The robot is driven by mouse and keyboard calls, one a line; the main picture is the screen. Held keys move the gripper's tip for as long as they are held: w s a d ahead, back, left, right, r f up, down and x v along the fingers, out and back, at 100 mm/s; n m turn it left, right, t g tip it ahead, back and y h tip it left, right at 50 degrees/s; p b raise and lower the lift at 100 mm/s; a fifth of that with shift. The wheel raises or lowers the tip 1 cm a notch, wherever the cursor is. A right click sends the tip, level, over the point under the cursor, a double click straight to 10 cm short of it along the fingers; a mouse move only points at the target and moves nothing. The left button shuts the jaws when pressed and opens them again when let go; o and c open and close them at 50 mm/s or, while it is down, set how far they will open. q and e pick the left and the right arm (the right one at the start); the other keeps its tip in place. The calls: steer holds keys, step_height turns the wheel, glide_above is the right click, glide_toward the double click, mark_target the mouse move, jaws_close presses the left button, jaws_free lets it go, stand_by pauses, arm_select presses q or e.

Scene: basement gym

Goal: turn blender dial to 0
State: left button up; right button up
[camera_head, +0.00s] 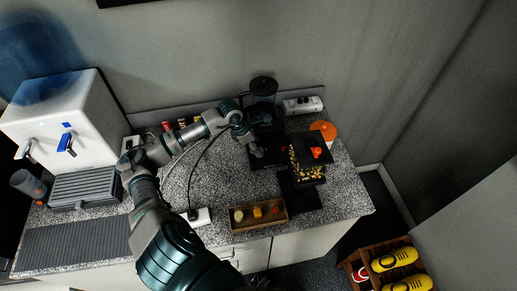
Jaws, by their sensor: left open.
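The black blender (263,88) stands at the back of the speckled counter, near the wall. Its lower front is mostly covered by my left arm and gripper, and I cannot make out the dial or its setting. My left gripper (257,150) is open, pointing down in front of the blender base. It looks empty, and I cannot tell whether it touches the blender. My right gripper is not in view.
A black dispenser with an orange knob and yellow pieces (307,172) stands close to the right of my gripper. A wooden tray (258,226) lies at the counter's front. A white water dispenser (62,122) stands at left. Bare counter (222,178) lies between.

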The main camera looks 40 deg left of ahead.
arm_select(q)
steer(key=v, duration=0.9)
